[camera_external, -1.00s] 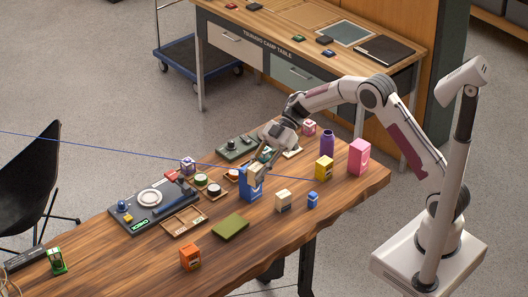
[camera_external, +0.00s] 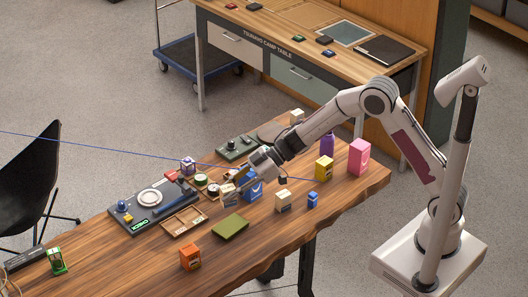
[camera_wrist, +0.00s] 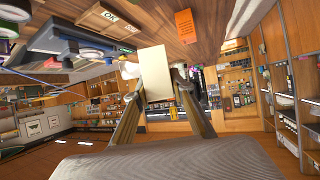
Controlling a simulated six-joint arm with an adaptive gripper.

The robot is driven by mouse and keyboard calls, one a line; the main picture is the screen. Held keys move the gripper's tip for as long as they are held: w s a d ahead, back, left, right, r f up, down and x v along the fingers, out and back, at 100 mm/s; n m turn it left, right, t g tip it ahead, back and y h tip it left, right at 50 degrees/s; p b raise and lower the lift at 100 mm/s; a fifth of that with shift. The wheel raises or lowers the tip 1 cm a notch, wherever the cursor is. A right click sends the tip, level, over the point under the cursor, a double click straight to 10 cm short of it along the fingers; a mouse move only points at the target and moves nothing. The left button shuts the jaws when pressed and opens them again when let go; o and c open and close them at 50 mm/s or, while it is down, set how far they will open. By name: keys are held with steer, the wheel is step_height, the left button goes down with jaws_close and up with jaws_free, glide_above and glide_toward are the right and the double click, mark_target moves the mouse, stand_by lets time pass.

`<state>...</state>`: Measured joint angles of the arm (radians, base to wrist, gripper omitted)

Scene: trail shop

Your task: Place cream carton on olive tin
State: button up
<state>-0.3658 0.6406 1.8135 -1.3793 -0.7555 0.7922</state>
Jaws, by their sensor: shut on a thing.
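My gripper (camera_wrist: 158,98) is shut on the cream carton (camera_wrist: 155,72), a plain pale block between the fingertips in the wrist view. In the external view my gripper (camera_external: 240,180) reaches left over the table, tilted, with the carton (camera_external: 228,190) small and partly hidden at its fingers. The olive tin (camera_external: 231,226) is a flat green box lying on the table, below and in front of the gripper in the picture. The carton appears apart from the tin. I cannot make out the tin in the wrist view.
A blue carton (camera_external: 254,190) stands close beside the gripper. A small cream box (camera_external: 283,201) and a blue one (camera_external: 313,200) stand to its right. A divided wooden tray (camera_external: 184,221) lies left of the tin, an orange box (camera_external: 190,257) in front. Table front right of the orange box is clear.

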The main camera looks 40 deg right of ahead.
steer(key=shift+w+d+f+m+t, duration=0.4)
steer(key=shift+w+d+f, duration=0.25)
steer(key=shift+w, duration=0.05)
glide_above(230, 225)
steer(key=shift+s+f, duration=0.1)
steer(key=shift+f, duration=3)
steer(key=shift+f, duration=0.1)
steer(key=shift+f, duration=1.75)
steer(key=shift+f, duration=0.15)
steer(key=o, duration=1.1)
